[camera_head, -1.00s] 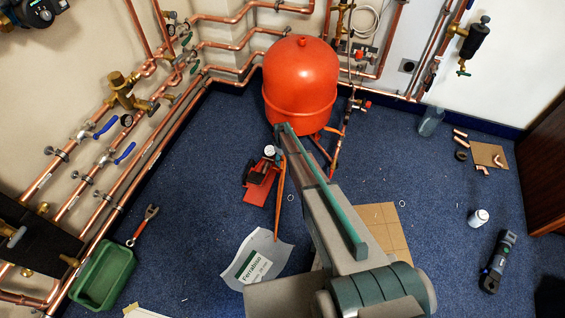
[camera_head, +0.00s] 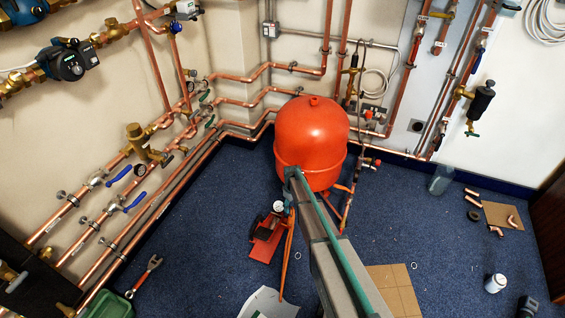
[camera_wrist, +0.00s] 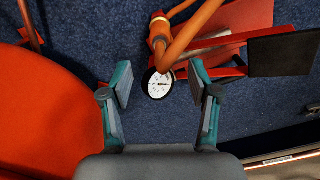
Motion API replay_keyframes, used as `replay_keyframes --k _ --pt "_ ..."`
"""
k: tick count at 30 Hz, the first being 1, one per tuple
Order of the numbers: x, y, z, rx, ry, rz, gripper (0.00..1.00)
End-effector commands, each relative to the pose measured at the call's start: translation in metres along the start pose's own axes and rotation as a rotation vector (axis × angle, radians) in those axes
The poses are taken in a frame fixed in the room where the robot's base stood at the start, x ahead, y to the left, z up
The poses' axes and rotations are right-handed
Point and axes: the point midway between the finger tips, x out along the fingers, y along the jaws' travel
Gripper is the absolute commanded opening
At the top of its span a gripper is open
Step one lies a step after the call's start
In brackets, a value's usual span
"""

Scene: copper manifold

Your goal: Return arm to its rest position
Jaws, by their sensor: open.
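My gripper (camera_wrist: 160,86) is open in the wrist view, with its two teal-and-grey fingers apart and nothing held between them. A round white-faced gauge (camera_wrist: 159,84) shows between and beyond the fingertips; I cannot tell how far off it is. In the head view my arm reaches from the lower edge up to the base of the red expansion vessel (camera_head: 309,143). The fingers cannot be made out there. The vessel also fills the left side of the wrist view (camera_wrist: 45,120), beside the left finger.
A red pump tool (camera_head: 267,240) with an orange hose stands on the blue floor by the vessel. Copper pipes (camera_head: 165,205) run along the left wall. A cardboard sheet (camera_head: 393,286), fittings and a white tub (camera_head: 495,283) lie to the right.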

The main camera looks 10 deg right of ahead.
Motion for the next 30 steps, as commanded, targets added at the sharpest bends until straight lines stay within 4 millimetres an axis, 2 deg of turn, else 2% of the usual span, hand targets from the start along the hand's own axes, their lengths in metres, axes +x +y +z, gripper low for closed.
replay_keyframes --k 5,8,11,20,24,30 --pt "0.000 -0.002 0.003 0.064 -0.013 -0.009 0.61" --pt "-0.010 -0.025 0.032 0.174 -0.053 -0.034 0.61" --pt "-0.008 -0.061 0.079 0.270 -0.115 -0.066 0.61" --pt "-0.004 -0.188 0.245 0.497 -0.349 -0.151 0.61" --pt "-0.013 -0.247 0.321 0.571 -0.464 -0.179 0.61" --pt "-0.036 -0.320 0.416 0.630 -0.613 -0.212 0.61"
